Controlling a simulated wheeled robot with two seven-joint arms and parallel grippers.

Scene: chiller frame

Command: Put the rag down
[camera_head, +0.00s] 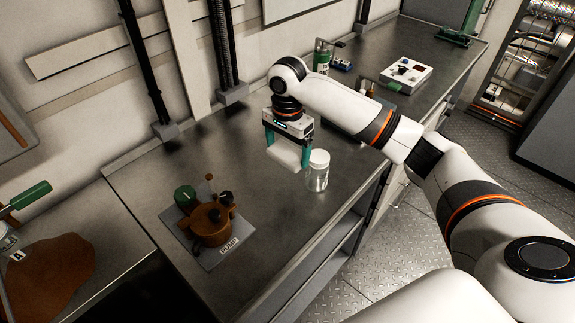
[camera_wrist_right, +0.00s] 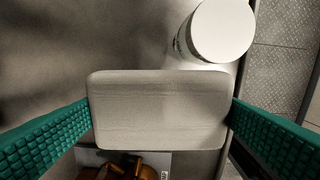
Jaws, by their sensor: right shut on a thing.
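The rag (camera_head: 285,153) is a pale, folded block with rounded corners. My right gripper (camera_head: 287,146) is shut on it, with a green finger on each side, over the steel bench. In the right wrist view the rag (camera_wrist_right: 158,109) sits between the two textured green fingers (camera_wrist_right: 160,125). I cannot tell whether the underside of the rag touches the bench. My left gripper is not in view.
A brown pump on a grey plate (camera_head: 212,222) stands nearer on the bench (camera_head: 150,180). A white box (camera_head: 405,73) is farther back. Bare steel lies left of the rag.

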